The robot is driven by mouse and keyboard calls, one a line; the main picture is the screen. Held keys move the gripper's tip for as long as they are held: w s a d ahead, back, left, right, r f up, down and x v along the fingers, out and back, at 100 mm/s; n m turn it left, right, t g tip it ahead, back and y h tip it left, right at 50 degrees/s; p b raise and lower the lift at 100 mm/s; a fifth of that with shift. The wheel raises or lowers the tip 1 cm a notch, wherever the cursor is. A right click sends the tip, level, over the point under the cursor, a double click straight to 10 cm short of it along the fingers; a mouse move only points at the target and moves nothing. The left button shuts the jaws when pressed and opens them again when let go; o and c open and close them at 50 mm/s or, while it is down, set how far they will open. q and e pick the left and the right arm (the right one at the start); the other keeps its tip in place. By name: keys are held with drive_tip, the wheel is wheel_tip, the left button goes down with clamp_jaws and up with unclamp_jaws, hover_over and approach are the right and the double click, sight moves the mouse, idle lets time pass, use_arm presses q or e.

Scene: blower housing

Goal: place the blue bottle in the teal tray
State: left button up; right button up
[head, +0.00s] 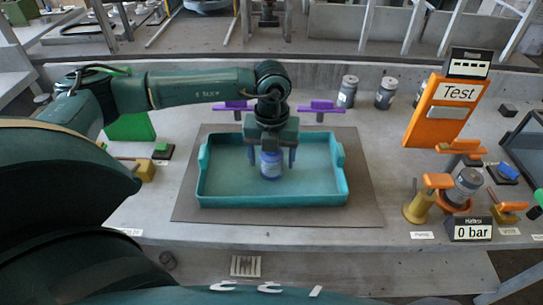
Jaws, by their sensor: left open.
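The teal tray (322,197) lies on a grey mat in the middle of the table. The blue bottle (271,168) stands upright inside the tray, near its middle. My left gripper (271,158) is above the tray with its fingers pointing down, one on each side of the bottle. The fingers are open, and gaps show between them and the bottle. The gripper body hides the top of the bottle. My right gripper is not in view.
Purple clamps (320,108) stand behind the tray. Grey canisters (348,92) stand at the back right. The mat (362,195) is bare around the tray.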

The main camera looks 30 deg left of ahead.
use_arm(q)
wheel_tip(320, 180, up, 12)
drive_tip(key=shift+f, duration=0.1)
idle(0.7)
